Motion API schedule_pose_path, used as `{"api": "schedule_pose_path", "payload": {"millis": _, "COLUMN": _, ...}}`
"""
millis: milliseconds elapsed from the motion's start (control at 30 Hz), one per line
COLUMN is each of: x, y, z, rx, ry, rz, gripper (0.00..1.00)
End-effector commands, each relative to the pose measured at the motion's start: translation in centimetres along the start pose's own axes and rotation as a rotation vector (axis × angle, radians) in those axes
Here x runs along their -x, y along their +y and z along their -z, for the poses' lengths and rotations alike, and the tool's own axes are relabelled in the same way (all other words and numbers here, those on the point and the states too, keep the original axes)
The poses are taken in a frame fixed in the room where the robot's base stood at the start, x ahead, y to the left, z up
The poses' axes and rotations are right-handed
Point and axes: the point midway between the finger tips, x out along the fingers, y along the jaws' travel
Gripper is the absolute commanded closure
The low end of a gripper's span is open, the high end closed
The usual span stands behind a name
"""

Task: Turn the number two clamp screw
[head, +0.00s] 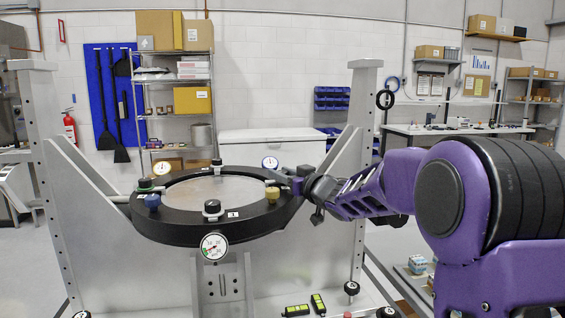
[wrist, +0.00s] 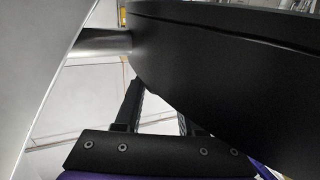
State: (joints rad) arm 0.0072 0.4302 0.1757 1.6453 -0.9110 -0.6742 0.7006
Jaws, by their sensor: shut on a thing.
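A round mirror (head: 214,190) lies in a black ring (head: 180,228) on the grey fixture. A black-knobbed clamp screw (head: 212,207) stands at the ring's front beside a small white tag reading 1. Others stand at the back (head: 217,163) and left (head: 145,184). My gripper (head: 300,182) reaches in from the right to the ring's right edge. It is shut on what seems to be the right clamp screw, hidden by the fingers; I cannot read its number. In the wrist view, my gripper's fingers (wrist: 158,100) extend beside the ring's dark side (wrist: 230,70), which hides one fingertip.
A blue knob (head: 153,202) and a yellow knob (head: 272,194) stand on the ring. Dial gauges (head: 214,246) sit around it. The fixture's upright posts (head: 362,110) rise on both sides, one close behind my arm. Small yellow-black items (head: 296,310) lie on the base.

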Motion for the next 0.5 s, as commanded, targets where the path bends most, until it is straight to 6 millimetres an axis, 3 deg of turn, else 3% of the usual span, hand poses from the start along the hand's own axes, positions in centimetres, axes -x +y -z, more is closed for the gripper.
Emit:
{"api": "schedule_pose_path", "payload": {"millis": 67, "x": -0.01, "y": 0.19, "z": 0.81, "rx": -0.001, "ry": -0.001, "rz": 0.028, "gripper": 1.00}}
{"api": "schedule_pose_path", "payload": {"millis": 500, "x": 0.02, "y": 0.11, "z": 0.39, "rx": -0.002, "ry": 0.008, "rz": 0.261, "gripper": 1.00}}
